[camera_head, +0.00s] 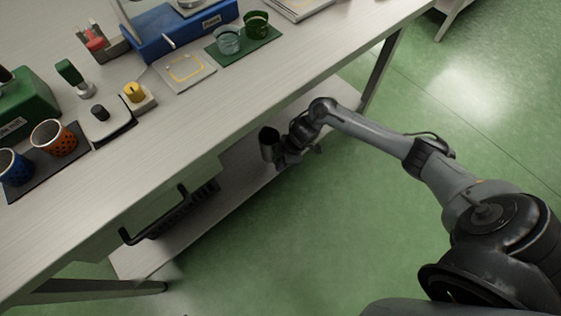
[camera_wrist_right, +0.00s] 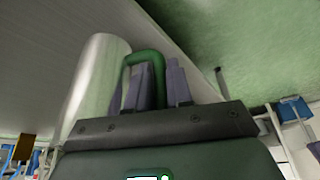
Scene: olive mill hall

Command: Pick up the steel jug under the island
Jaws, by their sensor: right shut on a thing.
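The steel jug (camera_wrist_right: 97,85) shows large in the right wrist view, a shiny metal cylinder with a green handle (camera_wrist_right: 146,57). My right gripper (camera_wrist_right: 158,85) is shut on the green handle, with its fingers around it. In the head view the jug (camera_head: 268,145) is a small dark cylinder at the end of my right arm, by the island's lower shelf (camera_head: 235,190). My right gripper (camera_head: 283,155) is beside it there, below the tabletop edge. I cannot tell whether the jug touches the shelf. My left gripper is not in view.
The island top (camera_head: 250,85) overhangs the shelf and carries cups, a blue scale (camera_head: 185,28) and several small items. A table leg (camera_head: 380,68) rises to the right. Green floor in front is clear.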

